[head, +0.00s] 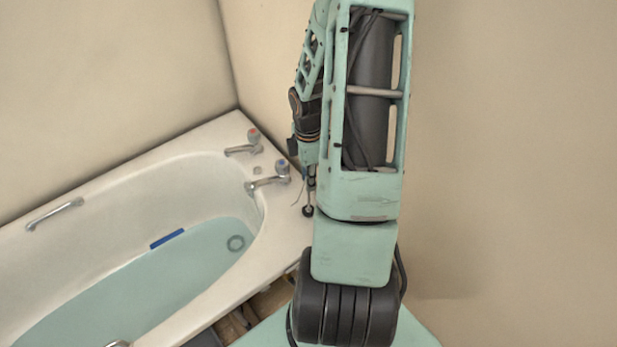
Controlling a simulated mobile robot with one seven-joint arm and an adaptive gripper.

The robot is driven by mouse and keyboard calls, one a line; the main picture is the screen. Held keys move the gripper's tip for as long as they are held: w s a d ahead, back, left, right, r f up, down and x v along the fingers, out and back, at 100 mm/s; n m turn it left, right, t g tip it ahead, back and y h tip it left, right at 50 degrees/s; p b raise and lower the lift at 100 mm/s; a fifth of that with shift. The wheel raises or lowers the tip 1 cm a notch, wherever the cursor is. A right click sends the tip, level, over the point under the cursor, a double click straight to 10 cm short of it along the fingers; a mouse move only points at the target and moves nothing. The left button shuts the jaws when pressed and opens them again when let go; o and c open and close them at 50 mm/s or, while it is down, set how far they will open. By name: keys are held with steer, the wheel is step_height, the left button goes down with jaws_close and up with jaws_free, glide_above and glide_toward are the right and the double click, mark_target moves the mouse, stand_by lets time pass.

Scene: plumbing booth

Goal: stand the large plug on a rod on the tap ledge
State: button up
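A small dark round piece (307,211), which looks like the large plug, shows at the tap ledge (292,222) at the right end of the bath. A thin upright rod runs up from it toward the end of my arm. My gripper (310,183) is just above it, small and partly hidden by my arm. I cannot make out its fingers or whether they close on the rod. I cannot tell whether the plug touches the ledge.
Walls (510,150) close off the back and right. A metal grab handle (55,213) is on the far rim.

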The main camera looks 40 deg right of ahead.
steer(key=shift+o, duration=0.4)
step_height(320, 180, up, 12)
steer(key=shift+r, duration=0.1)
stand_by(0.3)
